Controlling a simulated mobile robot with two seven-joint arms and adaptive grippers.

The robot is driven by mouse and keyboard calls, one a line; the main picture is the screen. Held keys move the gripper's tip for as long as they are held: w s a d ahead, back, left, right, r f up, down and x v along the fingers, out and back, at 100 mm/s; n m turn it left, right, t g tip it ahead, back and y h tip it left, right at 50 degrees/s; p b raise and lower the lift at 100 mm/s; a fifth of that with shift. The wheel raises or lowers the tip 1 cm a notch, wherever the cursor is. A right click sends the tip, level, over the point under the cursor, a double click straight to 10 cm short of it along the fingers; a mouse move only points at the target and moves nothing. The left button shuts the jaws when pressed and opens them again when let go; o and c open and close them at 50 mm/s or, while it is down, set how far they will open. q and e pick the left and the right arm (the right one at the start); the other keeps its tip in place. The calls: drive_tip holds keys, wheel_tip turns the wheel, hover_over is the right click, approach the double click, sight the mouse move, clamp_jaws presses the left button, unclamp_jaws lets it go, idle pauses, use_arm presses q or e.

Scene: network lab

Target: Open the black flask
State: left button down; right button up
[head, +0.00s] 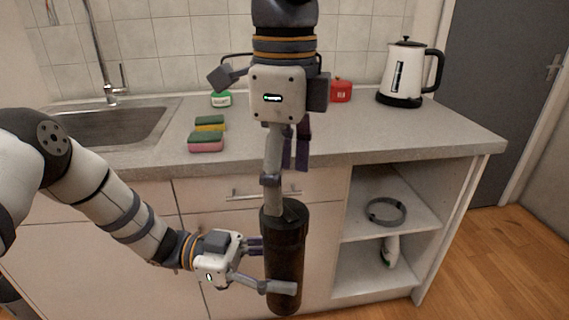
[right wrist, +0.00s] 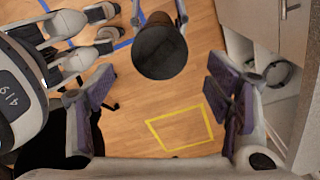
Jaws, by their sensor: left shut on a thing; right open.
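The black flask (head: 286,262) stands upright in front of the counter, held off the floor. My left gripper (head: 274,267) is shut around its lower body from the left. The flask's dark round top (head: 288,211) is in place; it also shows from above in the right wrist view as the flask's black lid (right wrist: 160,52). My right gripper (head: 287,178) points down just above the flask, its fingers apart. In the right wrist view the open right gripper (right wrist: 160,105) has nothing between its fingers, and the lid lies beyond them, above the picture's middle.
The grey counter (head: 350,145) behind holds sponges (head: 207,141), a red container (head: 341,91) and a white kettle (head: 408,72). A sink (head: 105,125) is at left. Open shelves (head: 400,225) stand at right. A yellow square outline (right wrist: 180,127) marks the wooden floor.

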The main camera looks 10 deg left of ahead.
sight(284, 212)
wheel_tip(284, 212, down, 6)
drive_tip(key=shift+f, duration=0.15)
drive_tip(key=c, duration=1.2)
drive_tip(key=n, duration=0.4)
drive_tip(key=shift+c, duration=0.2)
drive_tip(key=n, duration=1)
drive_tip(key=shift+n, duration=0.4)
drive_tip(key=n, duration=2.2)
drive_tip(key=shift+w+n, duration=0.1)
drive_tip(key=shift+n, duration=0.2)
drive_tip(key=n, duration=1.6)
drive_tip(key=shift+r+n, duration=0.2)
drive_tip(key=shift+n, duration=0.1)
